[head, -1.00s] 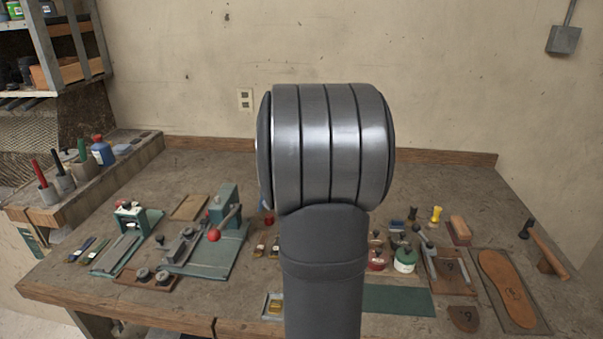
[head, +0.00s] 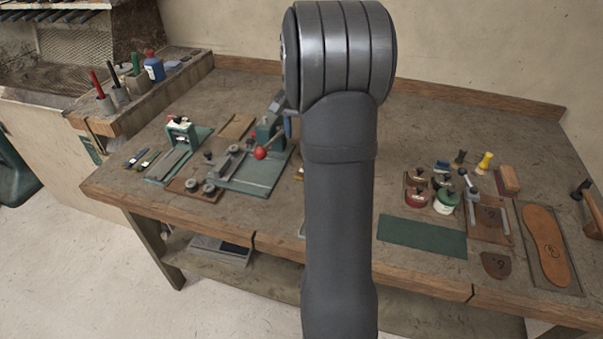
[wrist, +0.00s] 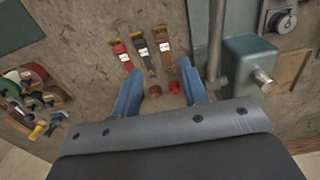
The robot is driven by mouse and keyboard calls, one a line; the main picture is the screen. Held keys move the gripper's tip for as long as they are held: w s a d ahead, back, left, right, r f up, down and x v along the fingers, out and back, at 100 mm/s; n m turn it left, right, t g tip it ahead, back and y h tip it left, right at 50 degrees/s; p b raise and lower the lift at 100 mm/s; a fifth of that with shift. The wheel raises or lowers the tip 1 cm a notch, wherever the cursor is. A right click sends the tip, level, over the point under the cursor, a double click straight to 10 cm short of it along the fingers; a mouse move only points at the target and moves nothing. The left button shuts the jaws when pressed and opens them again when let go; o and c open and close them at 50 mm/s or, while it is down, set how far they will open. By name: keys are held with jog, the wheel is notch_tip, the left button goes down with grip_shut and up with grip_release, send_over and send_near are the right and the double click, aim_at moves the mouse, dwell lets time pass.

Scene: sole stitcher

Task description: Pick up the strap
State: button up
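Three short strap-like strips with pale labels lie side by side on the bench in the wrist view: a red strip (wrist: 122,53), a dark strip (wrist: 143,55) and a brown strip (wrist: 164,48). Which one is the strap I cannot tell. My gripper (wrist: 160,67) has its two blue fingers spread apart, with nothing held between them. The fingertips appear near the lower ends of the strips, above the bench; their height is unclear. In the head view my arm hides these strips and most of the gripper.
A green press with a red-knobbed lever (head: 260,153) stands left of my arm. Small pots (head: 446,201), a green mat (head: 421,236) and a sole board (head: 546,245) lie to the right. In the wrist view, a green machine block (wrist: 250,62) stands close beside the right finger.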

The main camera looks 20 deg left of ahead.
notch_tip(320, 180, down, 15)
jog(key=shift+f, duration=0.15)
jog(key=c, duration=0.7)
jog(key=shift+c, duration=0.2)
